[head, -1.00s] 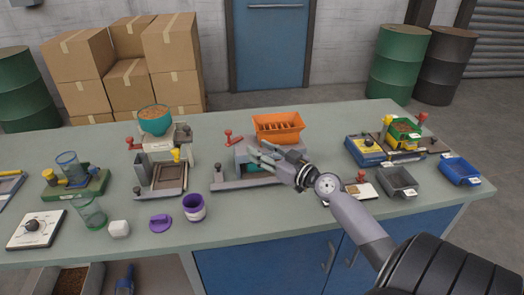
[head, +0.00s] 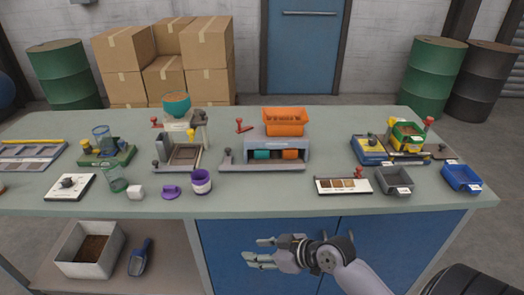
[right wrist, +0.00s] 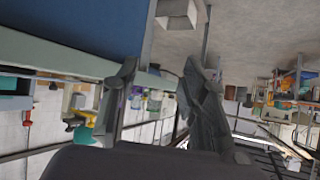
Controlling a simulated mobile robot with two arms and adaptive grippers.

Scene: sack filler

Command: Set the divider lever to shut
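The divider appears to be the grey machine (head: 277,146) with an orange hopper (head: 285,121) on top, at the middle of the table in the head view. A teal bin (head: 261,155) and an orange bin (head: 290,154) sit side by side in its lower opening. A red-knobbed lever (head: 240,126) stands at its left side, knob up; I cannot tell which setting that is. My right gripper (head: 260,254) is low in front of the blue cabinet, apart from the lever. Its fingers are spread and empty; they also show apart in the right wrist view (right wrist: 163,80). My left gripper is out of view.
The table's front edge (head: 300,209) lies between my right gripper and the machine. A teal-bowled stand (head: 176,105) is left of the divider. A sample card (head: 343,186) and a grey bin (head: 393,180) stand front right.

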